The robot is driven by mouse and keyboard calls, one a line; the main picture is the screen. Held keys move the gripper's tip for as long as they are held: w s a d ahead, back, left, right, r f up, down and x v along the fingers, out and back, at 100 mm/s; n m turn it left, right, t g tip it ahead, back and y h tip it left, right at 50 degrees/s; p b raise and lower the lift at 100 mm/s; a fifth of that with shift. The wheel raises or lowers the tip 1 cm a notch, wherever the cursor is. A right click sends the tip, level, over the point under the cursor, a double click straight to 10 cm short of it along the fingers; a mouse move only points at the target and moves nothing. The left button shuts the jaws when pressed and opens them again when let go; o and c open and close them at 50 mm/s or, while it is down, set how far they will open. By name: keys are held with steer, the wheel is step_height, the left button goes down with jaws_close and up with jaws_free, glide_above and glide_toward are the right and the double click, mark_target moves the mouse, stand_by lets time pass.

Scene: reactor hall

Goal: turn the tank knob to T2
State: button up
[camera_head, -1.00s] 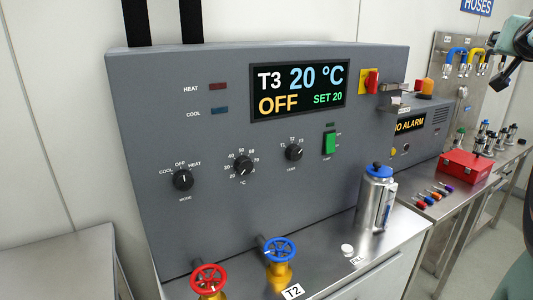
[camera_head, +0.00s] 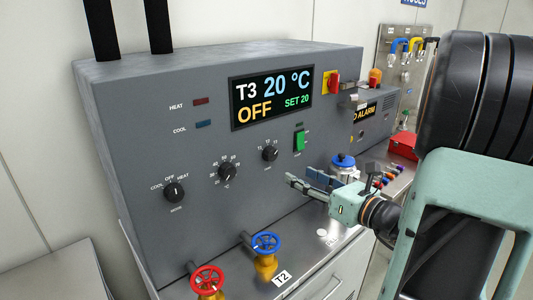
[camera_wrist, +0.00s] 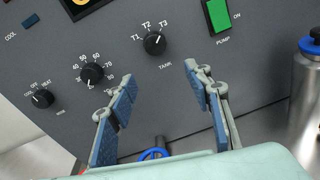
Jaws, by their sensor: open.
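The tank knob (camera_head: 270,153) is a small black dial on the grey control panel. In the wrist view the tank knob (camera_wrist: 155,43) has T1, T2 and T3 printed above it, and its white mark points up and right towards T3. The display (camera_head: 271,98) reads T3, 20 °C, OFF and SET 20. My gripper (camera_head: 300,177) is in front of the panel, below and right of the knob in the head view. In the wrist view my gripper (camera_wrist: 160,76) is open and empty; its blue-padded fingers are spread below the knob, clear of it.
The temperature dial (camera_wrist: 91,73) and mode dial (camera_wrist: 42,98) lie left of the tank knob. The green pump switch (camera_wrist: 217,15) is at its right. Red (camera_head: 207,279) and blue (camera_head: 265,243) valve wheels stick out below. A steel bottle with a blue cap (camera_wrist: 306,90) stands at right.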

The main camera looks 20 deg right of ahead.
mark_target(273, 155)
steer(key=shift+m+t, duration=0.6)
steer(key=shift+m, duration=0.3)
steer(key=x, duration=0.3)
steer(key=p+x, duration=0.1)
steer(key=x, duration=0.3)
steer(key=r+x, duration=0.1)
steer(key=x, duration=0.2)
steer(key=shift+w+a+p, duration=0.15)
steer(key=shift+a+p, duration=0.1)
steer(key=shift+p, duration=0.15)
steer(key=c, duration=1.1)
steer(key=shift+c, duration=0.2)
